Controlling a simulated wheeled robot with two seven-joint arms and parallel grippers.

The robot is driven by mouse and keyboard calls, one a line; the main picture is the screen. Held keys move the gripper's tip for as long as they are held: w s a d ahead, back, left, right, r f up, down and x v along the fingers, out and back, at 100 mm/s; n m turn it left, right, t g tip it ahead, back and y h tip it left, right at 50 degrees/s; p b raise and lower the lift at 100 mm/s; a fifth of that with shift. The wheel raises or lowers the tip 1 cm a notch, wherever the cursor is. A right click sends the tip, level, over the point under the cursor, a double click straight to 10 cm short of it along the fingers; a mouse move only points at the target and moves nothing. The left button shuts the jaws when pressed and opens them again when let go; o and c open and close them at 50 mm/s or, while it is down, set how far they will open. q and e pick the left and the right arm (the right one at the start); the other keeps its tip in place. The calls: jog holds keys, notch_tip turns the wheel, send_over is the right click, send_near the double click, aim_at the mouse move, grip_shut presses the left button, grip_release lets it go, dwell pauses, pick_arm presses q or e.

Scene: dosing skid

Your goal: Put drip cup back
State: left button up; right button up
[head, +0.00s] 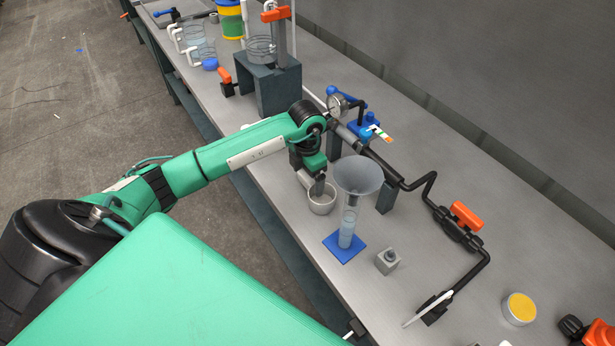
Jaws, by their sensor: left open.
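The drip cup looks to be the small light grey cup (321,198) on the bench, left of the funnel-topped cylinder. My left gripper (318,186) reaches down at the cup's rim from the back left. Its jaws are open; one finger shows over the cup's opening. Whether the fingers touch the cup wall, I cannot tell. The gripper and wrist hide the cup's back edge. My right gripper is not in view.
A clear cylinder with a wide funnel (357,178) stands on a blue base (344,247) close right of the cup. Black pipework with an orange-handled valve (466,215) runs behind. A small grey block (387,261) and a yellow-topped tin (519,309) stand nearer the front right.

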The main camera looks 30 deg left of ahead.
aim_at(308, 177)
pick_arm(q)
notch_tip(308, 177, up, 4)
jog(key=shift+w+a+f+b, duration=0.1)
jog(key=shift+f+b, duration=0.15)
jog(key=shift+b, duration=0.15)
notch_tip(308, 177, up, 8)
jog(key=b, duration=0.1)
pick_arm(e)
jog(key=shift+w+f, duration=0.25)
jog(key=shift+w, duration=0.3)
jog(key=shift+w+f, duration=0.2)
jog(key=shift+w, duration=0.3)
pick_arm(q)
jog(key=shift+f, duration=0.1)
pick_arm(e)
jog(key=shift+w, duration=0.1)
